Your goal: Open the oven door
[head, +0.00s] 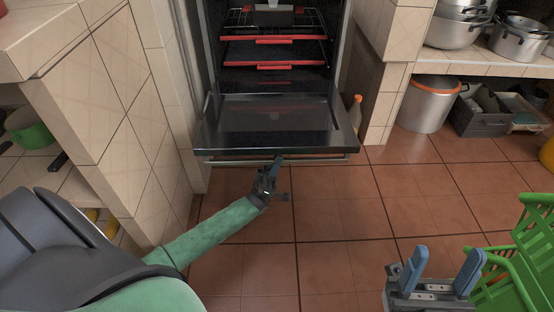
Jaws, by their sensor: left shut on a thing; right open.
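The oven door (277,113) is lowered, standing out from the oven with its dark glass inner face up. The oven cavity (270,75) behind it is in view, with racks edged in red. A metal handle bar (318,159) runs along the door's front edge. My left gripper (277,161) is at the middle of that handle and shut on it; the exact grip is small and partly hidden. My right gripper (436,272) is at the lower right, over the floor, with its blue fingers apart and empty, well away from the door.
A green plastic crate (515,268) stands right beside my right gripper. A tiled counter wall (120,110) closes in the left side. A bottle (355,112) and a metal pot (428,104) stand to the right. The tiled floor (335,215) before the door is clear.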

